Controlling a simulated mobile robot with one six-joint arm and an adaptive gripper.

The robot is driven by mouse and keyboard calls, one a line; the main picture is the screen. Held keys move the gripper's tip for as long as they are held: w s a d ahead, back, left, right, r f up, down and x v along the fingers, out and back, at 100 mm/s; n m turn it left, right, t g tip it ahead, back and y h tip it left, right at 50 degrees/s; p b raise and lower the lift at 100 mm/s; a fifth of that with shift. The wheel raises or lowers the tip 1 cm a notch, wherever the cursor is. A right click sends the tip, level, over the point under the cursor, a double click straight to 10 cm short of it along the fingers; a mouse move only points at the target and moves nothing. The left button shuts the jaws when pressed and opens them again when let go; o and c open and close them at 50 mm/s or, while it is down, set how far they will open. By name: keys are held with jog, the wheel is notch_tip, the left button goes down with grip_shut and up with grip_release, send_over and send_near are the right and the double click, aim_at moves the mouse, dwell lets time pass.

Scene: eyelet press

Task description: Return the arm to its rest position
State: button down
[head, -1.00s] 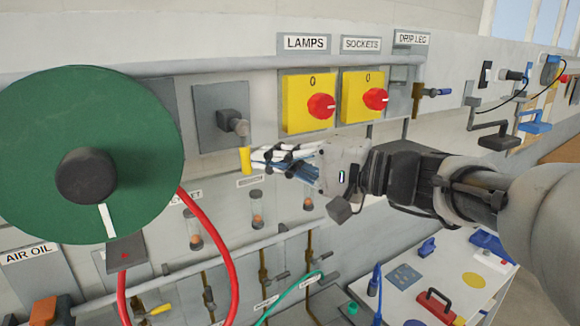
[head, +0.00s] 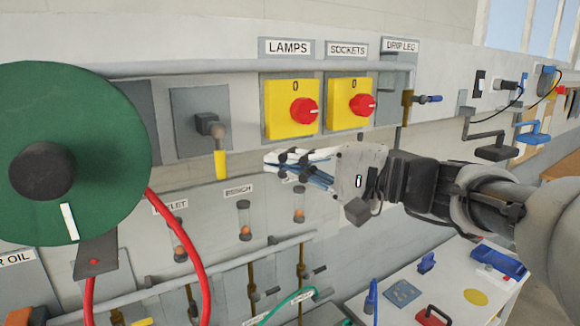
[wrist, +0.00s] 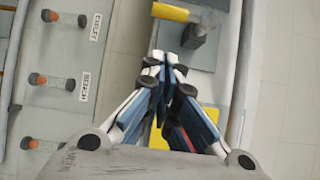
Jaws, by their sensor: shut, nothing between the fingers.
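My gripper (head: 272,166) is shut and empty in the middle of the head view, with its fingers pointing left. It is in free space in front of the wall panel, below the yellow LAMPS switch (head: 278,120) and the yellow SOCKETS switch (head: 340,110). A lever with a yellow handle (head: 221,164) hangs down to the left of the fingertips, with a visible gap between them. In the wrist view the closed fingertips (wrist: 164,62) meet, and the yellow handle (wrist: 172,12) shows beyond them at the top. My arm reaches in from the right.
A large green disc (head: 100,140) stands at the left, with a red hose (head: 188,255) beside it. Sight glasses (head: 244,218) and pipes run below the gripper. A bench (head: 385,310) with tools lies at the lower right. Blue-handled cranks (head: 530,135) are at the right.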

jog(key=b+v, duration=0.1)
jog(key=v, duration=0.7)
jog(key=s+a+f+g+h+b, duration=0.1)
jog(key=s+f+h+b, duration=0.25)
jog(key=f, duration=0.55)
jog(key=s+a+f+n+g+h+b, duration=0.1)
jog(key=s+f+h+b, duration=0.3)
jog(key=f, duration=0.6)
jog(key=s+a+f+g+h+b, duration=0.1)
jog(key=s+f+b, duration=0.2)
jog(key=s+f, duration=0.45)
jog(key=s+d+f+n+h+b, duration=0.1)
jog(key=s+d+f+h+b, duration=0.1)
jog(key=d+f, duration=0.2)
jog(key=s+d+f+n+h+b, duration=0.1)
jog(key=s+d+f+h+b, duration=0.1)
jog(key=f, duration=0.8)
jog(key=s+d+f+n+t+h+b, duration=0.1)
jog(key=s+d+f+h+b, duration=0.1)
jog(key=d+f+h+b, duration=0.2)
notch_tip(320, 180, down, 4)
jog(key=shift+s+d+r+n, duration=0.2)
jog(key=shift+s+d+n, duration=0.2)
jog(key=shift+d, duration=0.65)
